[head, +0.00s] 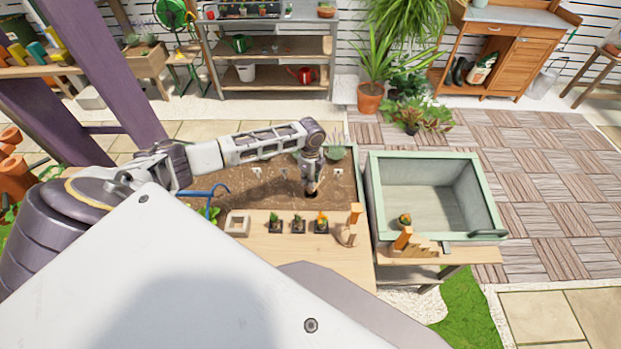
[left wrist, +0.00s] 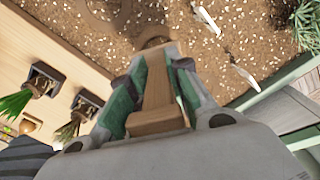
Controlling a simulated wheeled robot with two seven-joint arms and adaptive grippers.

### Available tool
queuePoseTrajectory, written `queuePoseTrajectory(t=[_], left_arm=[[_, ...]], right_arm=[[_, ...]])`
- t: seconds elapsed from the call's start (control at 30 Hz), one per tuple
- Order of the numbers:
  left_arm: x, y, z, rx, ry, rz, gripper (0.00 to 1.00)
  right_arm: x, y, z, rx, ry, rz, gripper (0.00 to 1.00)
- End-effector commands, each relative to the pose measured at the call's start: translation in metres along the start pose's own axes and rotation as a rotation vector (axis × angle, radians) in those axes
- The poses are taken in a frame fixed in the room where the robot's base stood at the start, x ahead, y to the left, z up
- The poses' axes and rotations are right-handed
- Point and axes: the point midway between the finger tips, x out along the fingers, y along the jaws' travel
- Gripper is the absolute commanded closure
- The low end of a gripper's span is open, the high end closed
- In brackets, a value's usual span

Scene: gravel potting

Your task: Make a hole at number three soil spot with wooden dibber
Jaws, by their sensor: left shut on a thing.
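My left gripper (head: 314,180) is over the brown soil bed (head: 235,185), pointing down. In the left wrist view its green-padded fingers (left wrist: 152,95) are shut on the wooden dibber (left wrist: 158,85). The dibber's lower end meets the soil, by a dark round patch. Its tip is hidden, so I cannot tell how deep it sits. White markers stand in the soil, one (head: 257,171) left of the gripper; two more show in the left wrist view, one of them nearby (left wrist: 245,76). Their numbers are not readable. My right gripper is out of view.
Potted seedlings (head: 298,224) and a square pale frame (head: 237,224) sit on the wooden ledge (head: 275,247) in front of the bed. A green-rimmed grey tray box (head: 378,185) stands to the right. A plant (head: 336,153) is just behind the gripper.

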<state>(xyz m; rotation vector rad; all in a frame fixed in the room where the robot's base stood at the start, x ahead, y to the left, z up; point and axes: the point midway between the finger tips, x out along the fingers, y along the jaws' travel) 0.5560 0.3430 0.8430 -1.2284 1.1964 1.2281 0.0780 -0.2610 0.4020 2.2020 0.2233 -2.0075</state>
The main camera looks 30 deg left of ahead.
Motion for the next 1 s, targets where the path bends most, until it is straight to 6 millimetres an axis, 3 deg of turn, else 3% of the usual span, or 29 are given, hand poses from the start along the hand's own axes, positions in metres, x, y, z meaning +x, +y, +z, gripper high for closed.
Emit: queuePoseTrajectory(t=[0.7,1.0], left_arm=[[-0.036,0.0,0.0,0.0,0.0,-0.001,1.0],[-0.038,0.0,0.0,0.0,0.0,0.0,1.0]], right_arm=[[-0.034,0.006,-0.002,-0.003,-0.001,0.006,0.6],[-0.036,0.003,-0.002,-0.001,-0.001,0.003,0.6]])
